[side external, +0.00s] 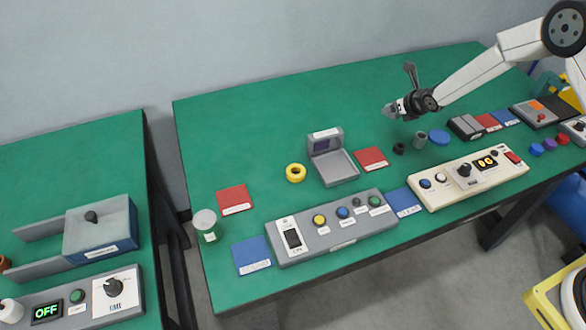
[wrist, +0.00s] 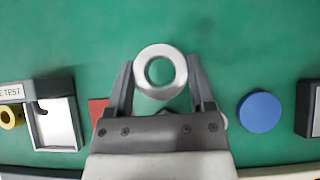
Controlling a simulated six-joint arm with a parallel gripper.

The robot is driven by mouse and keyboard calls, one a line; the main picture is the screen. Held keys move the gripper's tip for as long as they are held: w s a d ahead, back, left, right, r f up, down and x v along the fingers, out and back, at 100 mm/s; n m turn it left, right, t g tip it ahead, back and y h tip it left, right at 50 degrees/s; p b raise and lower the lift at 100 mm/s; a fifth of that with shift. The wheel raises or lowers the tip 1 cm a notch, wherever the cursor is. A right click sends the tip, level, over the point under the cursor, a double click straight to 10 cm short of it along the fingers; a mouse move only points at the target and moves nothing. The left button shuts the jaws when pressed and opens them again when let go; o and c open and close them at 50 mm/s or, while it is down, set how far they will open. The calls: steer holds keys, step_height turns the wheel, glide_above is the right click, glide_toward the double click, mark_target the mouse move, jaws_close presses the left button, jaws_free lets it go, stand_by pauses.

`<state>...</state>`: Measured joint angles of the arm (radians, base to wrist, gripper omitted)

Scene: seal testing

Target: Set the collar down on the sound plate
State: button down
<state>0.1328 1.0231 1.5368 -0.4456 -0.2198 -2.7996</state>
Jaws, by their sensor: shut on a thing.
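The collar, a silver-grey ring (wrist: 160,50), is held between the fingertips of my gripper (wrist: 160,75) in the wrist view, its hole facing the camera. In the side external view my gripper (side external: 393,109) is raised above the green table, clear of everything below. Several flat red and blue labelled plates lie on the table. Blue ones are at front left (side external: 252,256), front middle (side external: 404,202) and far right (side external: 505,116). Red ones are at left (side external: 235,198), middle (side external: 370,158) and right (side external: 489,121). I cannot read which is the sound plate.
A grey tester (side external: 334,162), a yellow ring (side external: 296,173), a black ring (side external: 399,149), a grey cylinder (side external: 419,140) and a blue disc (side external: 438,136) stand on the table. Two control panels (side external: 335,228) (side external: 468,178) line the front. The back left is clear.

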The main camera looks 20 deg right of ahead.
steer(key=s+r, duration=0.5)
steer(key=s, duration=0.5)
steer(key=shift+a+r, duration=0.15)
steer(key=shift+a, duration=0.3)
steer(key=s+a+n+g+y, duration=0.1)
steer(key=s+a+n+y, duration=0.25)
steer(key=a, duration=0.85)
steer(key=s+a+n+g+y, duration=0.15)
steer(key=s+a+n, duration=0.25)
steer(key=a, duration=0.8)
steer(key=s+a+n+g+y, duration=0.3)
steer(key=s+a+n, duration=0.3)
steer(key=s+a, duration=0.95)
glide_above(255, 253)
steer(key=f, duration=0.7)
steer(key=shift+s+d+f, duration=0.3)
steer(key=shift+s, duration=0.1)
steer(key=shift+w+a+f, duration=0.3)
steer(key=shift+w+f, duration=0.05)
steer(key=shift+f, duration=0.15)
